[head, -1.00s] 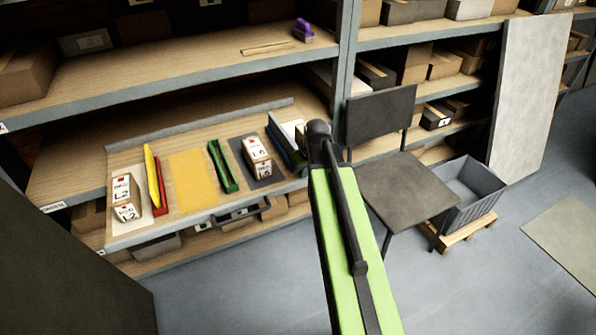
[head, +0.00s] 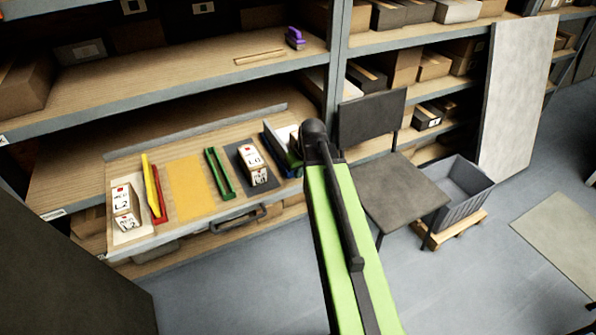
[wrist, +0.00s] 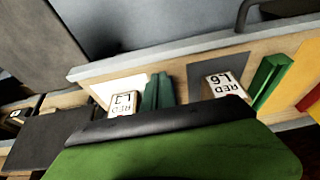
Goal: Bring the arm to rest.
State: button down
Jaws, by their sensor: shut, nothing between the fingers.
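My arm shows in the head view as a bright green link (head: 345,250) with a dark rod along it. It rises from the bottom edge to a dark rounded joint (head: 314,135) in front of the tray's right end. The gripper fingers show in neither view. In the wrist view, a green body with a black edge (wrist: 165,122) fills the bottom middle and covers part of the scene. Its link to the fingers cannot be told. Nothing held is visible.
A shelf tray (head: 200,229) carries a labelled box (head: 124,206), a yellow panel (head: 190,187), a green channel (head: 219,175) and another box (head: 256,166). A dark chair (head: 400,190), grey crate (head: 460,190) and leaning board (head: 512,95) stand right. Floor in front is clear.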

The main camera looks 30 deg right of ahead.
jog(key=p+v, duration=0.3)
jog(key=v, duration=0.2)
jog(key=a+r+n+p, duration=0.1)
jog(key=a+n+p, duration=0.1)
jog(key=a, duration=1)
jog(key=s+a+m+g, duration=0.2)
jog(key=s+a+g, duration=0.1)
jog(key=s+a, duration=0.4)
jog(key=shift+s+g, duration=0.3)
jog(key=shift+g, duration=0.1)
